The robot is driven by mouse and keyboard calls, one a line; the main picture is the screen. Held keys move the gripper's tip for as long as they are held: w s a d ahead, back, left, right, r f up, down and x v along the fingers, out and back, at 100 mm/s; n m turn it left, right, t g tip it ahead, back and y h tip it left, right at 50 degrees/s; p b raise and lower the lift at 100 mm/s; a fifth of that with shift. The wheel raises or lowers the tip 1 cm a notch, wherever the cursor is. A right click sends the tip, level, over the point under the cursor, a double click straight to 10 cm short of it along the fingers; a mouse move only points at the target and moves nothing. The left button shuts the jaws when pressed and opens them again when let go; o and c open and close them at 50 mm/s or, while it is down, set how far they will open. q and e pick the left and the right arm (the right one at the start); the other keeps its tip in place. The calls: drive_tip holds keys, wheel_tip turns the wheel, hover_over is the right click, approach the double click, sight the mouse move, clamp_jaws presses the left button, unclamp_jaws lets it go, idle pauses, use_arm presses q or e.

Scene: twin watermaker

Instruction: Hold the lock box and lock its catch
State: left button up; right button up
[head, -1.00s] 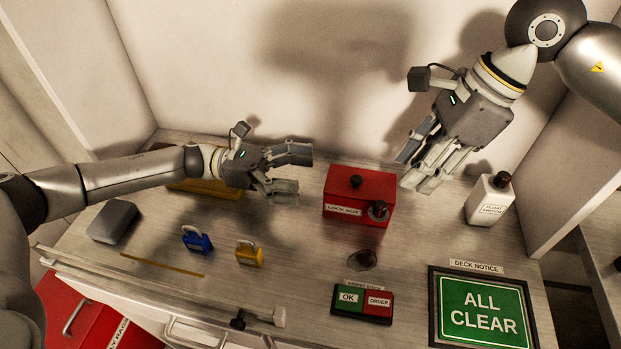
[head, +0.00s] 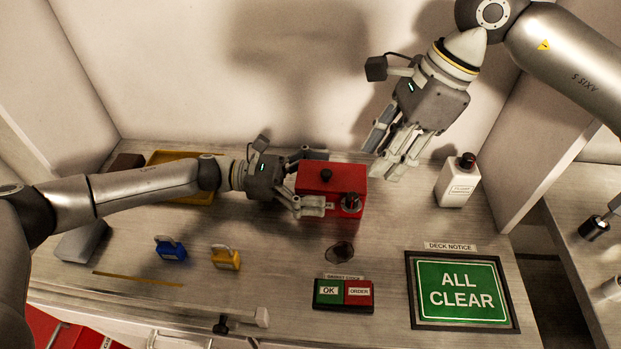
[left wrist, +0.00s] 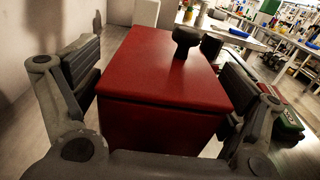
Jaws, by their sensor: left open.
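A blue padlock (head: 170,249) and a yellow padlock (head: 226,258) lie at front left. A white bottle (head: 458,182) stands at the right. An OK/ORDER block (head: 343,294) and the ALL CLEAR sign (head: 462,291) lie in front. A yellow tray (head: 165,157) is behind my left arm.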

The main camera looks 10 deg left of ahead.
use_arm(q)
drive_tip(key=c, duration=1.4)
drive_tip(key=shift+o, duration=0.3)
drive_tip(key=o, duration=1.2)
drive_tip(key=shift+c, duration=0.3)
drive_tip(key=c, duration=1.1)
drive_tip(key=shift+c, duration=0.2)
